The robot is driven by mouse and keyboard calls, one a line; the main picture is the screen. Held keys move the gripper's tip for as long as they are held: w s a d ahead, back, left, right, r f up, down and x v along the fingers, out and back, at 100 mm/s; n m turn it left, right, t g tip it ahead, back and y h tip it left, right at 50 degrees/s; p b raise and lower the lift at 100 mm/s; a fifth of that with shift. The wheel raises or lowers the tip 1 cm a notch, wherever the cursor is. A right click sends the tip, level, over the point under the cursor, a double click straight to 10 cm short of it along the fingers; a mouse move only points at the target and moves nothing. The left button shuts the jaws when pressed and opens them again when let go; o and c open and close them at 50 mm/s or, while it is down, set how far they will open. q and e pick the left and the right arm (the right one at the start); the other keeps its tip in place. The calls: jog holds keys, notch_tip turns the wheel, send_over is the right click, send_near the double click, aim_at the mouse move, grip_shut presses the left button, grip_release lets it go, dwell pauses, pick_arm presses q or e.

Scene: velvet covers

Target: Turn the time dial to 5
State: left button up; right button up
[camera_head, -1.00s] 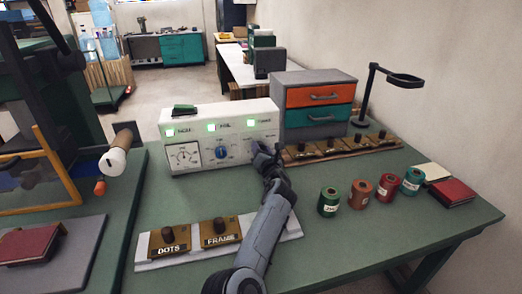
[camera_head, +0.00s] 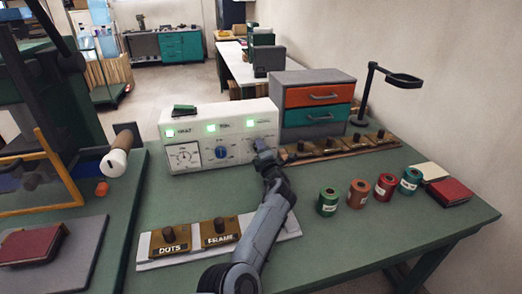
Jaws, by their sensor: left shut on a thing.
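The white control box (camera_head: 197,140) stands at the back of the green table with three lit green squares on its front. A pale gauge-like dial (camera_head: 184,156) is at its left and a blue knob (camera_head: 221,152) in the middle. My left gripper (camera_head: 260,149) is at the right part of the box front, shut on the time dial there. The gripper hides that dial, so its setting cannot be read. My right gripper is not in view.
A drawer unit (camera_head: 317,117) stands right of the box, with a rack of dark-handled stamps (camera_head: 340,149) before it. Several small labelled spools (camera_head: 328,201) stand at right. Two handled blocks (camera_head: 170,239) lie on a pale plate in front. A green stapler-like object (camera_head: 185,111) rests on the box.

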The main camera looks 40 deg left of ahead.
pick_arm(q)
jog(key=shift+f+m, duration=0.15)
jog(key=shift+m, duration=0.35)
jog(key=o, duration=1.1)
jog(key=shift+c, duration=0.2)
jog(key=shift+s+d+r+p, duration=0.15)
jog(key=shift+d+r+p, duration=0.15)
jog(key=shift+p, duration=0.45)
jog(key=p+v, duration=0.9)
jog(key=shift+s+d+f+p, duration=0.2)
jog(key=shift+s+d+p, duration=0.2)
jog(key=shift+d+p, duration=0.05)
